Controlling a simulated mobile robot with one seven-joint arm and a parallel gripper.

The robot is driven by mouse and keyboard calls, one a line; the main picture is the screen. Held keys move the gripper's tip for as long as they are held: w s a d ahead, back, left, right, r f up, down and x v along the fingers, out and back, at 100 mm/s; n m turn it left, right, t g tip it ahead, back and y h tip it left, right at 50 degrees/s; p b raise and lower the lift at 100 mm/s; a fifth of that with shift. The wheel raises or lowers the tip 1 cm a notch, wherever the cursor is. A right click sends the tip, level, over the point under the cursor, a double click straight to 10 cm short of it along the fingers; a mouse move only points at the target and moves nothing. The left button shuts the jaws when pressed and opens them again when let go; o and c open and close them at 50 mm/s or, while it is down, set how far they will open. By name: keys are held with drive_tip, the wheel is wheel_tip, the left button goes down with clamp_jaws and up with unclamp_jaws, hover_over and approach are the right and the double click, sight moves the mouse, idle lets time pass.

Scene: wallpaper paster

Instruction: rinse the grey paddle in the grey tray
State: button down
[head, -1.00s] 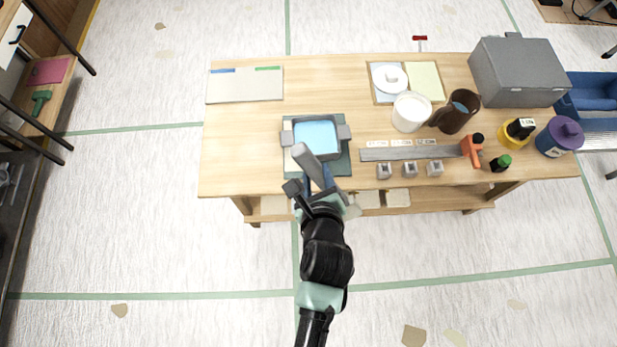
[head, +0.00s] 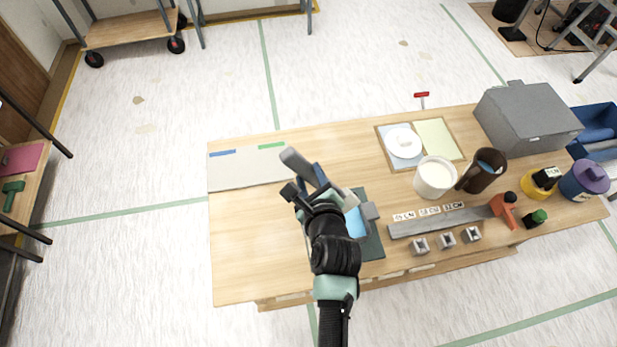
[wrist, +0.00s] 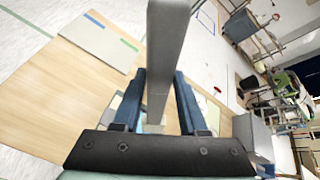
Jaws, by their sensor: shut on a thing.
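My gripper (head: 322,180) is shut on the grey paddle (head: 297,164). In the wrist view the paddle (wrist: 166,45) rises between the two blue fingers (wrist: 160,82) and points away from the wrist. In the head view the paddle is tilted, its far end up and left, toward the pale board. The grey tray (head: 370,211) holds light blue water (head: 355,222) and sits on a dark green mat (head: 372,243). My arm hides the tray's left part. The paddle appears clear of the water; its exact height above the table cannot be told.
A pale board (head: 240,172) with blue and green strips lies at the back left. To the right stand a white tub (head: 435,177), a brown jug (head: 484,171), a metal ruler bar (head: 440,221) and a grey box (head: 528,117). The table's left part (head: 255,240) is bare.

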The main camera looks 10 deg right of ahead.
wheel_tip(320, 180, down, 8)
drive_tip(key=b, duration=0.6)
drive_tip(key=shift+r, duration=0.2)
drive_tip(key=shift+w+f, duration=0.1)
drive_tip(key=shift+f, duration=0.25)
drive_tip(key=shift+f, duration=1.15)
drive_tip(key=shift+a, duration=0.2)
drive_tip(key=a, duration=0.2)
drive_tip(key=shift+a+r, duration=0.15)
drive_tip(key=shift+a, duration=0.25)
